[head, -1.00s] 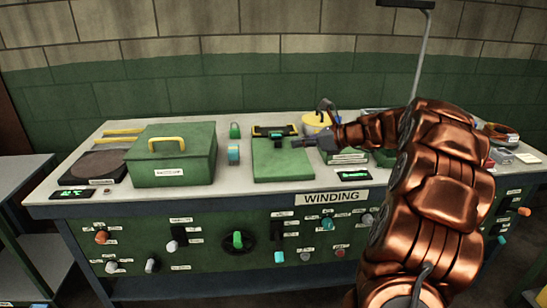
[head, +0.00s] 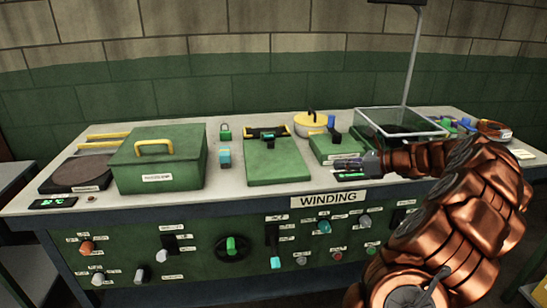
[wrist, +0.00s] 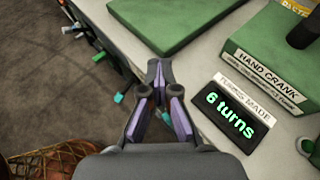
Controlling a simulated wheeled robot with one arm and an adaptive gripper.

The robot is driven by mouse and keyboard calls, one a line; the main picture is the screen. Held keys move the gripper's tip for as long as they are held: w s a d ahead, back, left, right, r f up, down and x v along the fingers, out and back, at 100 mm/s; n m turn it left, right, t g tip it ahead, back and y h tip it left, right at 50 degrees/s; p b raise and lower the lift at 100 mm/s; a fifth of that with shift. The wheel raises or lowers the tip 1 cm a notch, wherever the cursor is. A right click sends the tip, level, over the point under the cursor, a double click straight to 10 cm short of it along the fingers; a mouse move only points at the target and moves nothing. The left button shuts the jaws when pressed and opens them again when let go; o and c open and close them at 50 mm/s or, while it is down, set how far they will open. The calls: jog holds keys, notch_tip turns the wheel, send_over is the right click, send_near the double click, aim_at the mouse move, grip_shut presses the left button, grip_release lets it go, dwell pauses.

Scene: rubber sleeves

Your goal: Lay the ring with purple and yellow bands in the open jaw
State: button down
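My gripper (head: 346,163) is low over the right half of the bench, near the small counter display. In the wrist view its two fingers (wrist: 157,75), with purple inner sides, come together at the tips, and nothing shows held between them. A black and yellow fixture (head: 267,132) with a teal part stands at the back of the green board (head: 278,166); it may be the jaw, but its opening is too small to make out. A teal banded piece (head: 224,158) stands left of the board. I cannot make out a ring with purple and yellow bands.
A green box with a yellow handle (head: 158,160) stands at the left. The hand crank block (wrist: 268,68) and the "6 turns" display (wrist: 230,112) are right of my gripper in the wrist view. A clear case (head: 400,127) and a yellow pot (head: 311,124) are at the back.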

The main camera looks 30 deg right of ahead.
dwell(0.4)
jog(key=a+r+n+g+y+p, duration=0.15)
jog(key=a+n, duration=0.25)
jog(key=a, duration=0.5)
jog(key=s+a+r+n+g+p, duration=0.1)
jog(key=a+r+n+g, duration=0.2)
jog(key=a, duration=0.7)
jog(key=a+n+g+y+p, duration=0.1)
jog(key=a+n+g, duration=0.3)
jog(key=a, duration=0.5)
jog(key=s+a+n+g+h+p, duration=0.4)
jog(key=s+a+n, duration=0.9)
jog(key=s, duration=0.4)
jog(key=s+d+f+n+g+h+p, duration=0.1)
jog(key=s+n+h, duration=0.3)
jog(key=s, duration=0.9)
jog(key=shift+d+n+p, duration=0.2)
jog(key=shift+n+p, duration=0.65)
jog(key=shift+n, duration=0.35)
jog(key=c, duration=1.6)
grip_release()
jog(key=shift+s+d+g+h, duration=0.1)
jog(key=shift+d+g+h, duration=0.05)
jog(key=shift+g+h, duration=0.15)
